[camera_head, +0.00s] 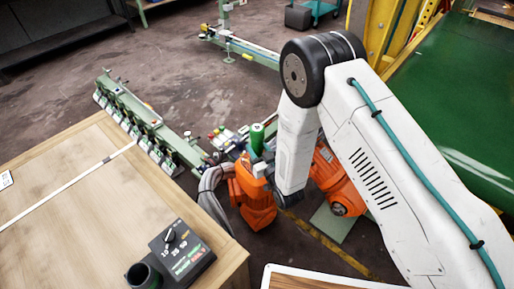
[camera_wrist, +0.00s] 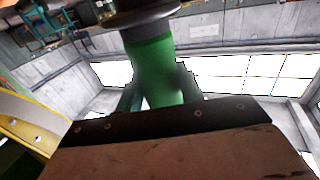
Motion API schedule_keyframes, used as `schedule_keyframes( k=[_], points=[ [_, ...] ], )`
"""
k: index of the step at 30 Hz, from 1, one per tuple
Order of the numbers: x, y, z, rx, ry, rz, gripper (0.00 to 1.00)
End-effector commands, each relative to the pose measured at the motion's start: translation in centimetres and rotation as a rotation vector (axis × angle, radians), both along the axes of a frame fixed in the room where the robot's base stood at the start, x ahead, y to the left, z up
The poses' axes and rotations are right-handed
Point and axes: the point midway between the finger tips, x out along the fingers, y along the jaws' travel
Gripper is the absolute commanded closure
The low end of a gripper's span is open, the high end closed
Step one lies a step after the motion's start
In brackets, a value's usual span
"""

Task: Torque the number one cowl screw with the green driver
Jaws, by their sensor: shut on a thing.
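The green driver (camera_wrist: 155,62) is in the middle of the wrist view, with a wide grey collar at its top. My gripper (camera_wrist: 158,92) is shut around its green body, behind a dark bar that hides the lower part. In the head view a green cylinder (camera_head: 257,138), which looks like the driver, stands out just left of my white arm link. My gripper is mostly hidden there by the arm. I cannot make out the number one cowl screw or the driver's tip in either view.
A wooden table (camera_head: 60,190) fills the left, with a black dial box (camera_head: 182,252) and a dark round cup (camera_head: 143,275) near its corner. A green rail with several clamps (camera_head: 140,120) runs behind it. Orange machine parts (camera_head: 252,200) lie close beside my arm. Open floor lies beyond.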

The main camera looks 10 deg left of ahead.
Motion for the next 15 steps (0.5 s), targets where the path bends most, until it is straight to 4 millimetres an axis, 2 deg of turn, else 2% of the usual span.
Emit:
schedule_keyframes(
  k=[15],
  points=[
    [0.05, 0.03, -0.55, 0.002, -0.002, 0.000, 0.92]
  ],
)
